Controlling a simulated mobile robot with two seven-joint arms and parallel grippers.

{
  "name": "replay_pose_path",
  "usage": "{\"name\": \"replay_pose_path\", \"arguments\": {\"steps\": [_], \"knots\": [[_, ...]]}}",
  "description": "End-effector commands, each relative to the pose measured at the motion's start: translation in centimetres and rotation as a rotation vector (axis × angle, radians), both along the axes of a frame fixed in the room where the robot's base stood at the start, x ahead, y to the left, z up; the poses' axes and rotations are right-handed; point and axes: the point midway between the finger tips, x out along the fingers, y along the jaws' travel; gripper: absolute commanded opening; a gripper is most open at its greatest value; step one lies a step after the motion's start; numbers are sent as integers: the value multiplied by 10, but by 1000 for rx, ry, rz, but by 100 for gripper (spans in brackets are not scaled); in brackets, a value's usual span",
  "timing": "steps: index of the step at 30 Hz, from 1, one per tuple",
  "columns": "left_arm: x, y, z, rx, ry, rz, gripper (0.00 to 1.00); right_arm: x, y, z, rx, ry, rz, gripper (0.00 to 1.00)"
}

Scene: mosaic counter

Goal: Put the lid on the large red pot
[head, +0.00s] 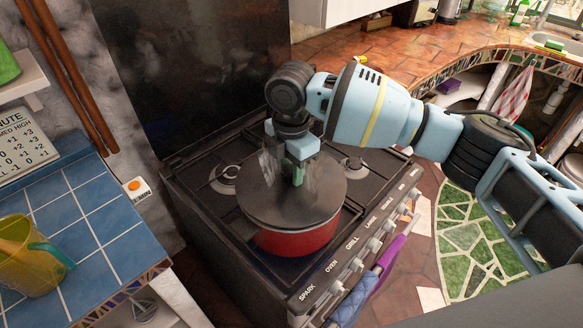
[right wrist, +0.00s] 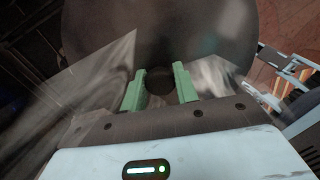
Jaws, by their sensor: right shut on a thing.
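The large red pot (head: 298,242) stands on the stove at its front. The dark round lid (head: 262,205) is over the pot and hides its opening. I cannot tell whether the lid rests on the rim or is slightly above it. My right gripper (head: 298,178) points down at the lid's middle and is shut on its knob. In the right wrist view the green fingers (right wrist: 160,72) stand on either side of the dark round knob (right wrist: 158,82), with the lid (right wrist: 190,30) filling the upper middle. My left gripper is not in view.
The stove (head: 215,215) has knobs along its front, with a purple and a blue cloth (head: 388,262) hanging there. A blue-tiled counter (head: 85,215) with a yellow jug (head: 28,262) is at left. A brown-tiled counter (head: 400,50) runs behind at right.

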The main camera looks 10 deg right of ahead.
Motion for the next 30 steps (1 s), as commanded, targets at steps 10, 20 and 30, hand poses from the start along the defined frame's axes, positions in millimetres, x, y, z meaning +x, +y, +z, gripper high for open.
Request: {"name": "replay_pose_path", "arguments": {"steps": [10, 20, 30], "knots": [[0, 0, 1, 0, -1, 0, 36, 0, 0, 1, 0, -1, 0, 0], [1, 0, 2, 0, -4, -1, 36, 0, 0, -2, 0, -1, 0, 0], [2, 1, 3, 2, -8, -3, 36, 0, 0, -7, 1, 0, 0, 0]]}}
